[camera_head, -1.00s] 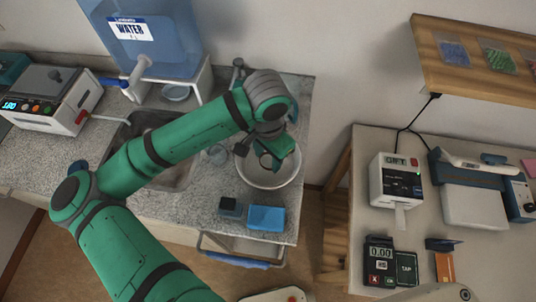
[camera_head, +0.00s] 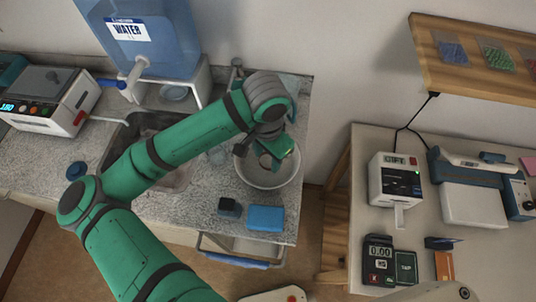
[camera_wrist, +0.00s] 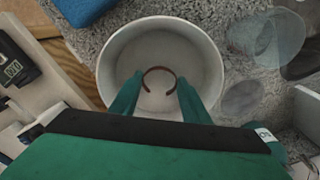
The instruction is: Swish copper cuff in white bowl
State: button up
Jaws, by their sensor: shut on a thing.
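The white bowl (camera_head: 268,184) stands on the speckled counter near its right end. In the wrist view the bowl (camera_wrist: 108,72) lies under my gripper, and its inside looks pale and mostly bare. My gripper (camera_wrist: 160,92) is shut on the copper cuff (camera_wrist: 147,76), a thin open ring held between the fingertips over the inside of the bowl. I cannot tell whether the cuff touches the bowl or any liquid. In the head view my gripper (camera_head: 270,160) is over the bowl and the cuff is hard to make out.
A blue block (camera_head: 266,218) and a small dark block (camera_head: 229,207) sit in front of the bowl. The sink (camera_head: 150,125) and blue water tank (camera_head: 145,40) are to the left. Clear cups (camera_wrist: 272,38) stand close beside the bowl. A separate table (camera_head: 440,225) with devices is at right.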

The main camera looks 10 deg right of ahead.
jog(key=shift+a, duration=0.1)
dwell(0.4)
jog(key=shift+r, duration=1.55)
notch_tip(320, 180, up, 5)
jog(key=shift+r, duration=0.1)
jog(key=shift+s, duration=0.1)
dwell(0.5)
dwell(0.8)
